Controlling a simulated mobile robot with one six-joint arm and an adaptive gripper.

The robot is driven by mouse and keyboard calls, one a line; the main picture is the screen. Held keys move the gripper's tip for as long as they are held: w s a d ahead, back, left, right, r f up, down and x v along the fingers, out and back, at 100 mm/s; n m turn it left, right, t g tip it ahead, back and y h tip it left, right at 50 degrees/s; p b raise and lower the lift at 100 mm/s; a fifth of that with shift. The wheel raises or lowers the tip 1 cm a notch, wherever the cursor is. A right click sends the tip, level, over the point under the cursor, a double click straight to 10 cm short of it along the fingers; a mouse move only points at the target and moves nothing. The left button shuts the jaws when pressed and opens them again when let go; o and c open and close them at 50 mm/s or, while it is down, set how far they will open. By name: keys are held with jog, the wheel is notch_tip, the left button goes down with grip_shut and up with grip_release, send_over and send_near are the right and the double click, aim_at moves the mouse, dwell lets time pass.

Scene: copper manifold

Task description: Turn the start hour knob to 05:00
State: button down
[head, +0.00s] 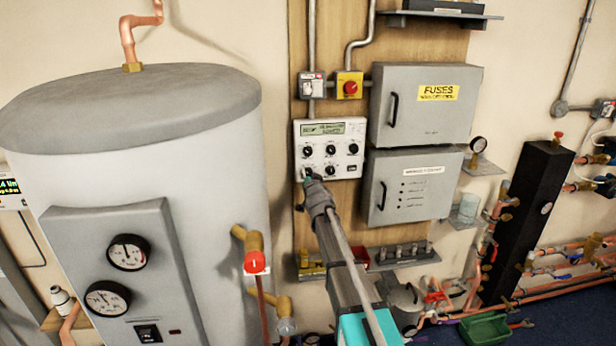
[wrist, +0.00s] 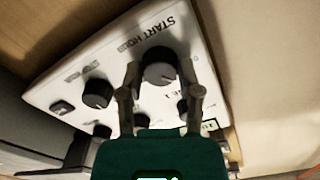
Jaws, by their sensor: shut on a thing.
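A white control panel (head: 341,134) with a small display and several black knobs is mounted on the wooden board in the head view. My gripper (head: 309,177) reaches its lower left corner. In the wrist view, the start hour knob (wrist: 160,70) is black and round, with the label "START HOUR" printed beside it on the panel (wrist: 120,52). The fingers of my gripper (wrist: 161,76) stand on both sides of this knob and are shut on it. The knob's pointer setting is too dark to read. In the head view my gripper largely hides this knob.
Other black knobs (wrist: 97,93) sit close to my fingers. A grey fuse box (head: 425,120) and a lower grey box (head: 415,205) stand right of the panel. A large grey tank (head: 150,150) stands to the left. A red emergency button (head: 350,87) is above.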

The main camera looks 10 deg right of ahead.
jog(key=shift+w+n, duration=0.1)
jog(key=shift+n, duration=2.5)
jog(key=shift+c, duration=1.3)
grip_release()
jog(key=shift+s, duration=0.2)
jog(key=s, duration=1.1)
jog(key=shift+s, duration=0.35)
